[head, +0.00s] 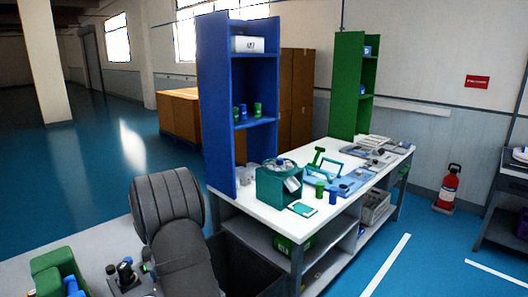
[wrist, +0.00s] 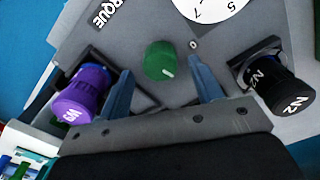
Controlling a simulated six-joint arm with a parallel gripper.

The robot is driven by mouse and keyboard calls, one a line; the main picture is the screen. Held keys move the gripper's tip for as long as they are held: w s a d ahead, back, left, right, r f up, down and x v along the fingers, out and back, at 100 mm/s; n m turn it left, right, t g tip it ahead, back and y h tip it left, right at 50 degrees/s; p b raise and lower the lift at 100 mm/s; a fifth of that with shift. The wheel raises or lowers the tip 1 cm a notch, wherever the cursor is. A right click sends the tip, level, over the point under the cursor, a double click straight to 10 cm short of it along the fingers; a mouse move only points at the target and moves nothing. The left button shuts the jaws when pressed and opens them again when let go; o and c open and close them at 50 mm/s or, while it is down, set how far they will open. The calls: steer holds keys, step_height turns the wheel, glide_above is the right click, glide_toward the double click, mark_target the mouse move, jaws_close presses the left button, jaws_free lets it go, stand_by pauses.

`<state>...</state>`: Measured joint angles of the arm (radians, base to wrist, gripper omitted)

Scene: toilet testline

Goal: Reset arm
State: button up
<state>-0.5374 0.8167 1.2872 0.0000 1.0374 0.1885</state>
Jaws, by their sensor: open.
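My gripper (wrist: 160,66) is open in the wrist view, its two blue-grey fingers spread apart with nothing held between them. A green knob (wrist: 160,60) with a pale mark shows between the fingertips, on a grey panel (wrist: 135,30). I cannot tell how far it is from the fingers. A purple cylinder (wrist: 82,92) with a white label is left of the fingers. A black cylinder (wrist: 278,85) marked N2 is to the right. The fingers cannot be made out in the head view.
A white dial (wrist: 210,8) shows at the wrist view's top. In the head view, green bins (head: 52,262) are at lower left. A white workbench (head: 335,200) holds a green box (head: 277,187) and tools, beside blue (head: 215,100) and green (head: 346,85) shelves. Blue floor (head: 100,150) is open behind.

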step_height(320, 180, up, 15)
step_height(320, 180, down, 17)
steer(key=shift+f, duration=0.15)
steer(key=shift+n, duration=0.9)
steer(key=n, duration=0.4)
steer(key=shift+n, duration=0.4)
steer(key=n, duration=0.4)
steer(key=shift+n, duration=1.6)
